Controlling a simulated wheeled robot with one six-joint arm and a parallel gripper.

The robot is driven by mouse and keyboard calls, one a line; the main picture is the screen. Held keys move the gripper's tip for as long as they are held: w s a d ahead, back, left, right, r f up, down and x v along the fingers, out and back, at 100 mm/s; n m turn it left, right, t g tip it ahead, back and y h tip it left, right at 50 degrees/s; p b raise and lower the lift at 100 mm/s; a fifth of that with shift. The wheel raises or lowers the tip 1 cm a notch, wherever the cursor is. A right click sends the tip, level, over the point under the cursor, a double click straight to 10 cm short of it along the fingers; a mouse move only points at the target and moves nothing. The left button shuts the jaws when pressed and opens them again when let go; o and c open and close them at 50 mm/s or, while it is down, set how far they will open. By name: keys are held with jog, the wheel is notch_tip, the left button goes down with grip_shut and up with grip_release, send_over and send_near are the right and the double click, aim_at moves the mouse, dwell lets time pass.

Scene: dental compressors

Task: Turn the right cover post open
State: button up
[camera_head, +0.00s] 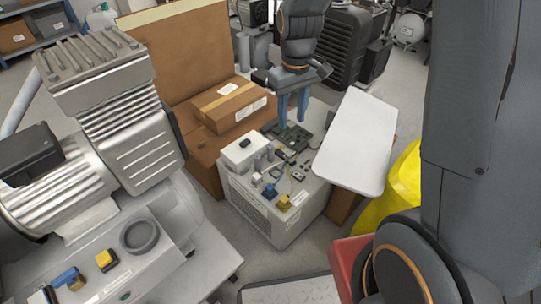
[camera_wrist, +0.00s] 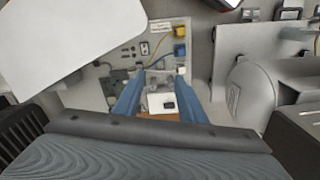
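A grey compressor unit (camera_head: 285,225) stands in the middle of the head view with its top exposed, showing small parts, a dark board (camera_head: 288,137), and blue and yellow fittings. A white panel (camera_head: 357,140) is tilted at its right side; it also shows in the wrist view (camera_wrist: 65,40). Small grey upright posts (camera_head: 258,163) stand near a white box (camera_head: 243,152) on top; I cannot tell which one is the right cover post. My gripper (camera_head: 292,120) points down over the rear of the unit, its blue fingers apart and nothing seen between them; they also show in the wrist view (camera_wrist: 160,76).
A large finned compressor (camera_head: 125,150) fills the left. Cardboard boxes (camera_head: 230,103) stand behind the unit at left. A yellow object (camera_head: 403,190) and a red one (camera_head: 350,262) are at right. Grey floor shows in front of the unit.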

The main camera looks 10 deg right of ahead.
aim_at(271, 147)
jog(key=w+a+f+n+b, duration=0.1)
jog(key=w+f+b, duration=0.2)
jog(key=f, duration=0.3)
jog(key=w+a+f+n+b, duration=0.1)
jog(key=w+f+b, duration=0.3)
jog(key=w+f, duration=0.1)
jog(key=w+a+f+b, duration=0.2)
jog(key=w+f+b, duration=0.1)
jog(key=f, duration=0.4)
jog(key=shift+w+n, duration=0.4)
jog(key=shift+w, duration=0.1)
jog(key=shift+f+b, duration=1.55)
jog(key=shift+f, duration=2.3)
jog(key=shift+c, duration=0.3)
grip_shut()
